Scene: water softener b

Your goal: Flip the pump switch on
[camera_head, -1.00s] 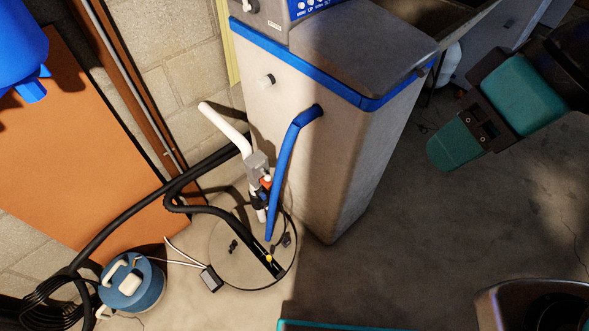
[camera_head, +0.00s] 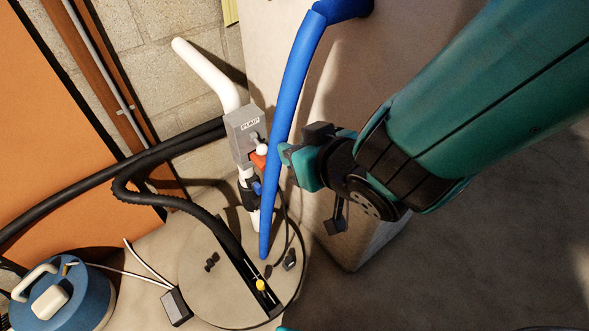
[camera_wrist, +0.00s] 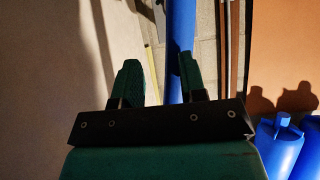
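The grey pump switch box (camera_head: 243,126), labelled PUMP, is fixed at the white pipe by the block wall in the head view. A small dark switch part (camera_head: 255,137) shows on its right side; its position is too small to tell. My gripper (camera_head: 284,156) is just right of the box, with the blue pipe between them in the picture. In the wrist view, the fingers of my gripper (camera_wrist: 160,78) stand apart with nothing held. The blue pipe (camera_wrist: 180,30) passes behind the right finger. The switch box is not recognisable in the wrist view.
The blue pipe (camera_head: 288,110) slants down to the round sump lid (camera_head: 205,285). A red valve handle (camera_head: 259,160) sits below the box. Black hoses (camera_head: 150,155) run left. The pale softener cabinet (camera_head: 330,110) stands behind my gripper. A blue vacuum (camera_head: 65,305) is lower left.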

